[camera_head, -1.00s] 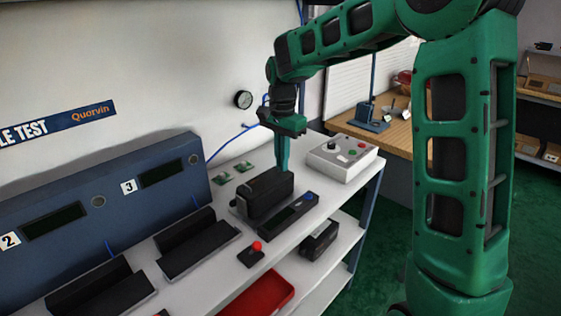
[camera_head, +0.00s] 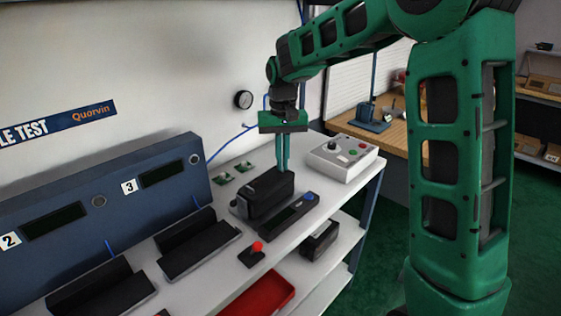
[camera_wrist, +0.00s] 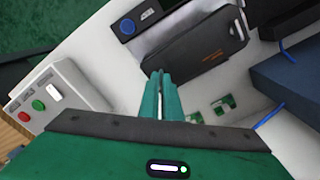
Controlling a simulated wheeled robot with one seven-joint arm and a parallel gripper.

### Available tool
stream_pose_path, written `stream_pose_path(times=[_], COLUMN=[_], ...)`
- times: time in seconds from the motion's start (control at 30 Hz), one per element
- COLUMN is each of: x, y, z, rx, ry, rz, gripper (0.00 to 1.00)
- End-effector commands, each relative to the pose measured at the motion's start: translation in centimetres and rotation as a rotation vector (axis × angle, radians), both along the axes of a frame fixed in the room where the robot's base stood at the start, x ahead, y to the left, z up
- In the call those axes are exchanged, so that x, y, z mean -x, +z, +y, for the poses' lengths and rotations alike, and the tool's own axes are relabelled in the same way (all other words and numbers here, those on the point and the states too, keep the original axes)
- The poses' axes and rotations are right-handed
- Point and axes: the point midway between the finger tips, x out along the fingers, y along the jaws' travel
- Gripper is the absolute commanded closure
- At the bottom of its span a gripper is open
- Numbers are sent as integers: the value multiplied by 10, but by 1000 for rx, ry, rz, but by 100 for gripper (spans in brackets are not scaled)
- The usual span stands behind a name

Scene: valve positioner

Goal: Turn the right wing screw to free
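The valve positioner, a black box, lies on the white bench top in the head view (camera_head: 268,197) and below the fingers in the wrist view (camera_wrist: 198,47). My gripper (camera_head: 284,168) points down at the positioner's right end in the head view. Its two green fingers are close together, with a narrow gap along their length. In the wrist view the fingertips (camera_wrist: 161,76) are at the near end of the box. The right wing screw cannot be made out and may be hidden by the fingertips. I cannot tell whether they grip anything.
A dark handheld unit with a blue button (camera_head: 290,214) lies beside the positioner. A grey control box (camera_head: 343,158) stands to the right. Small green boards (camera_head: 224,179) lie behind.

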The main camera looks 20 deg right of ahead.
Motion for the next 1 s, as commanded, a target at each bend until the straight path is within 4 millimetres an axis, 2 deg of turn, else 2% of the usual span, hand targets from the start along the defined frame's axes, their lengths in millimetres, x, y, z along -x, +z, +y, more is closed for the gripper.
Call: stream_pose_path(times=[0.53,1.0], x=[0,0], y=[0,0], z=[0,0], rx=[1,0], ry=[485,686], rz=[0,0], gripper=[100,100])
